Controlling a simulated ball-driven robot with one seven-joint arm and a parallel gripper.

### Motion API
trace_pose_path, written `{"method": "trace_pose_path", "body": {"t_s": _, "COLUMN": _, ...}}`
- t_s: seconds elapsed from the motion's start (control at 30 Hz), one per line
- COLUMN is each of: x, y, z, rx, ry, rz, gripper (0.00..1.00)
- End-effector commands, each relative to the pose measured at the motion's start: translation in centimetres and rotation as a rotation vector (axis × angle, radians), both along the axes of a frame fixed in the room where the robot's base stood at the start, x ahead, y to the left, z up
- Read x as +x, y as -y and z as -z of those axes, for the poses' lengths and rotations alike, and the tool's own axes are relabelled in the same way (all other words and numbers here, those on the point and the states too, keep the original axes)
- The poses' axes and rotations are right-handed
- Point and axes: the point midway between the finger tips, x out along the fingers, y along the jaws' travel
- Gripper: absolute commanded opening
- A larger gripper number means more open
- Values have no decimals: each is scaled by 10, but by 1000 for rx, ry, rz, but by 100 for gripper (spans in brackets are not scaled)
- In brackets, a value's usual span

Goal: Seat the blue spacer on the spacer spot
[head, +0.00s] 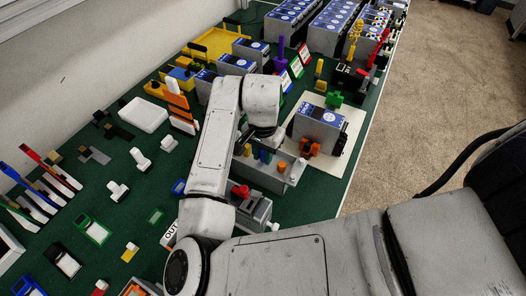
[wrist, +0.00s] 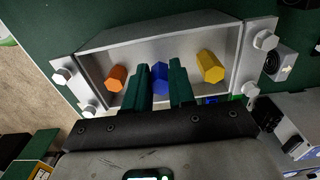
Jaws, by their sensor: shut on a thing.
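The blue spacer (wrist: 160,78) is a hexagonal peg between the two green fingers of my gripper (wrist: 160,88) in the wrist view. The gripper is shut on it, over a grey metal tray (wrist: 130,52). An orange peg (wrist: 116,77) stands to its left and a yellow peg (wrist: 210,66) to its right. I cannot tell whether the blue spacer touches the tray floor. In the head view the tray (head: 252,174) lies below my wrist, with the blue spacer (head: 260,156) partly visible. I cannot make out the spacer spot with certainty.
A blue-topped grey unit (head: 320,128) with an orange block (head: 309,148) stands on a pale board (head: 340,163) behind the tray. A grey fixture with a red part (head: 241,192) is in front. Hex bolts (wrist: 265,40) rise at the tray's corners. Several tools crowd the green table's left.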

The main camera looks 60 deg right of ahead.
Motion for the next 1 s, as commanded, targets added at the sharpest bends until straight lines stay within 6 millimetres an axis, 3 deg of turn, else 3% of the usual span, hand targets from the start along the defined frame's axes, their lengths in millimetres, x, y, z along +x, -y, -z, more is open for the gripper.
{"method": "trace_pose_path", "body": {"t_s": 1.0, "x": 0, "y": 0, "z": 6, "rx": 0, "ry": 0, "rz": 0, "gripper": 0}}
